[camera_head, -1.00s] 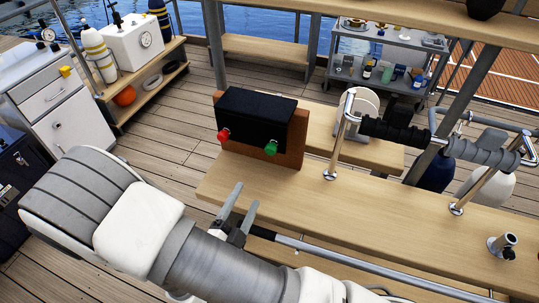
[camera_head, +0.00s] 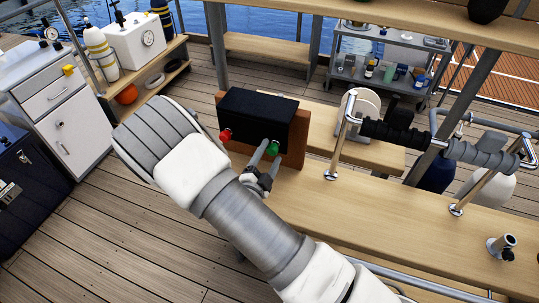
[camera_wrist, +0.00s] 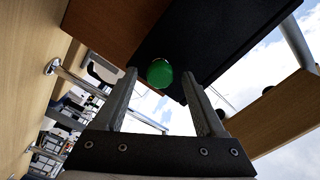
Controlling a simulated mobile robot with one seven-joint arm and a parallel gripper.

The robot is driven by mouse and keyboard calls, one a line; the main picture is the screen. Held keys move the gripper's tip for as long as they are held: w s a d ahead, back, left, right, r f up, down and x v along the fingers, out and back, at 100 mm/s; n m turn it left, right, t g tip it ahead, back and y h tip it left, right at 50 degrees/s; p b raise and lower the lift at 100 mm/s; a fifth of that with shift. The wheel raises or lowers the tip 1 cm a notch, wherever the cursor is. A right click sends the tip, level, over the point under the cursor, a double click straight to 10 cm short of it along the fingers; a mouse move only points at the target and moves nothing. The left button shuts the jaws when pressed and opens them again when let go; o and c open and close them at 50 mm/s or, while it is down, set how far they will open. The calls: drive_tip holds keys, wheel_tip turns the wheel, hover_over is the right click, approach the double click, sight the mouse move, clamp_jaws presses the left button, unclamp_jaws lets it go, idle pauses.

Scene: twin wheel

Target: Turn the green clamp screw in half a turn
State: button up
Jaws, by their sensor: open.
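The green clamp screw (camera_head: 274,147) sits on the front of a black box (camera_head: 258,108) that is fixed to a brown wooden board (camera_head: 297,138). A red screw (camera_head: 225,135) is on the same front, to its left. My gripper (camera_head: 264,146) is close in front of the green screw, its fingers pointing at it. In the wrist view the green screw (camera_wrist: 159,73) shows as a round knob between the two open fingers of my gripper (camera_wrist: 162,82), nearer the left one. Whether a finger touches it cannot be told.
A wooden bench top (camera_head: 400,213) runs below the board. A metal rail with black grips (camera_head: 395,133) stands to the right, and a short metal tube (camera_head: 502,244) at the far right. White cabinets (camera_head: 62,110) stand at left.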

clamp_jaws()
idle(0.3)
drive_tip(key=shift+m, duration=0.3)
